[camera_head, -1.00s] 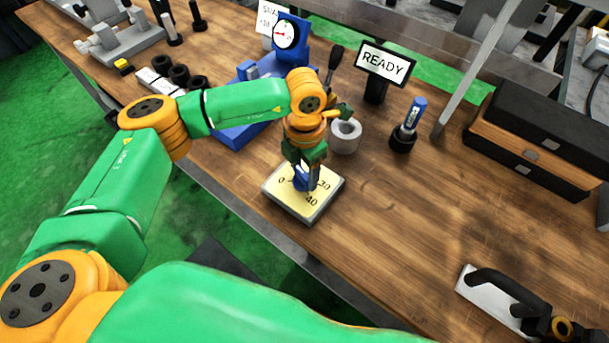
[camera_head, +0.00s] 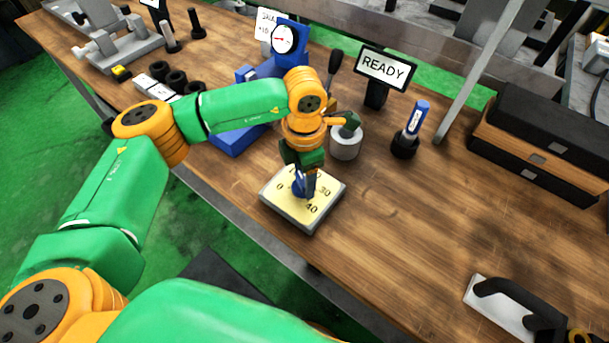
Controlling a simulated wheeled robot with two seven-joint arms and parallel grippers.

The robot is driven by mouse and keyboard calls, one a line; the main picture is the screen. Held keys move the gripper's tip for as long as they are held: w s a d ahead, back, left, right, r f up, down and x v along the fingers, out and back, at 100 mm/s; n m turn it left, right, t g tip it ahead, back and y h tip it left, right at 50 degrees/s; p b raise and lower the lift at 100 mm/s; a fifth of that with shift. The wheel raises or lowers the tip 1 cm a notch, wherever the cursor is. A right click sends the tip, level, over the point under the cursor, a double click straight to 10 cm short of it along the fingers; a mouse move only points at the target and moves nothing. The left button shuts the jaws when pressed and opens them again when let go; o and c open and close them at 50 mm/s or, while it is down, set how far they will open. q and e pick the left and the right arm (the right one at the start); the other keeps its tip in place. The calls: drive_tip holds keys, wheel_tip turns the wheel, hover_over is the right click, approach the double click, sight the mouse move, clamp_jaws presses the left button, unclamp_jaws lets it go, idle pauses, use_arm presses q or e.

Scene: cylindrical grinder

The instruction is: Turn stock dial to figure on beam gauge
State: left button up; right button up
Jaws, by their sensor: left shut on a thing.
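The stock dial (camera_head: 285,205) is a pale yellow square plate with dark figures; 0, 30 and 40 can be read. It lies near the bench's front edge. My left gripper (camera_head: 304,190) points down at the plate's middle and is shut on the blue dial knob (camera_head: 298,188), which it partly hides. Part of the upper figures is hidden too. The beam gauge (camera_head: 285,38), blue with a round white face and a needle, stands at the back; its reading is too small to tell. My right gripper is not in view.
A READY sign (camera_head: 384,68) stands behind. A blue-handled tool (camera_head: 412,128) stands in a black holder, and a wooden-fronted black box (camera_head: 535,150) lies right. The bench (camera_head: 420,225) is clear right of the dial.

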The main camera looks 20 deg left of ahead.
use_arm(q)
drive_tip(key=o, duration=1.3)
drive_tip(key=shift+w+r, duration=0.1)
drive_tip(key=shift+r, duration=0.3)
wheel_tip(320, 180, up, 6)
drive_tip(key=shift+r+b, duration=0.2)
drive_tip(key=shift+b, duration=0.55)
